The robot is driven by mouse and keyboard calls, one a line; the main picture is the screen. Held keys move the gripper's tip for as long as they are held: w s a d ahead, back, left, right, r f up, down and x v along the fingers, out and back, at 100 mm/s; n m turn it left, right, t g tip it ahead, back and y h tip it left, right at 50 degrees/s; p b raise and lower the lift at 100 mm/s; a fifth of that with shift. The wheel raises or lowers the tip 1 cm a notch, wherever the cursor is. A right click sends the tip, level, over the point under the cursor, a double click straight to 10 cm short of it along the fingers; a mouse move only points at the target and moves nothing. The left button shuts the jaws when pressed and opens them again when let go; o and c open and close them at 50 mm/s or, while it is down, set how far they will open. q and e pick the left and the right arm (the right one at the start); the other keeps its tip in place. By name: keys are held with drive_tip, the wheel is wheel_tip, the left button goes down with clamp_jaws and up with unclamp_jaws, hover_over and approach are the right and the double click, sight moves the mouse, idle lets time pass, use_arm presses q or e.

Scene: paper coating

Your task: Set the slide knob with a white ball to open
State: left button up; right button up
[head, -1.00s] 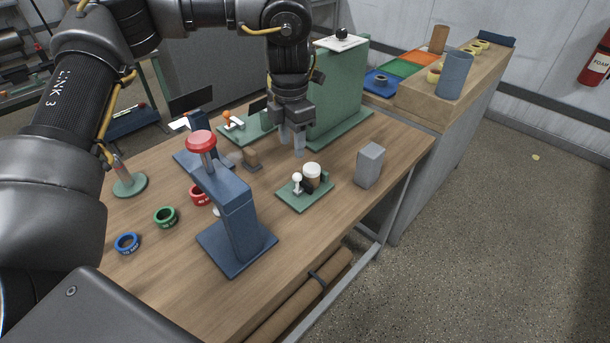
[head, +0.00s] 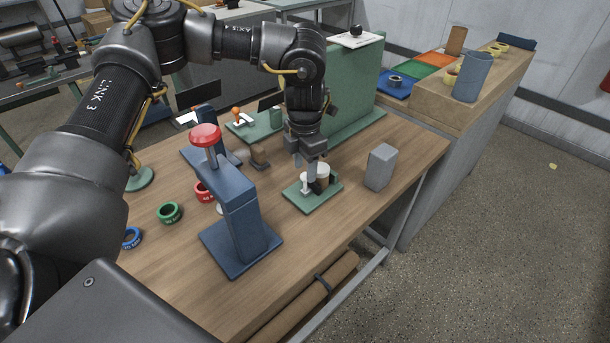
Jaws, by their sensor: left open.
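The slide knob with the white ball (head: 304,177) stands on a small green plate (head: 327,199) near the middle of the workbench. A white-topped brown cylinder (head: 322,172) stands on the same plate, beside the knob. My left gripper (head: 306,170) points down at the knob, with its fingertips at about the height of the ball. It is open. The fingers partly cover the knob and the cylinder, and I cannot tell whether they touch the ball. My right gripper is not in view.
A blue press with a red button (head: 206,137) stands left of the plate. A grey block (head: 380,167) stands to its right. Behind is a tall green housing (head: 352,85) and an orange-ball knob (head: 236,112). Red (head: 203,192) and green (head: 169,212) rings lie at the left.

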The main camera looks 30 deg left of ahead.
sight(305, 173)
use_arm(q)
drive_tip(key=shift+f, duration=2.05)
drive_tip(key=shift+c, duration=0.2)
clamp_jaws()
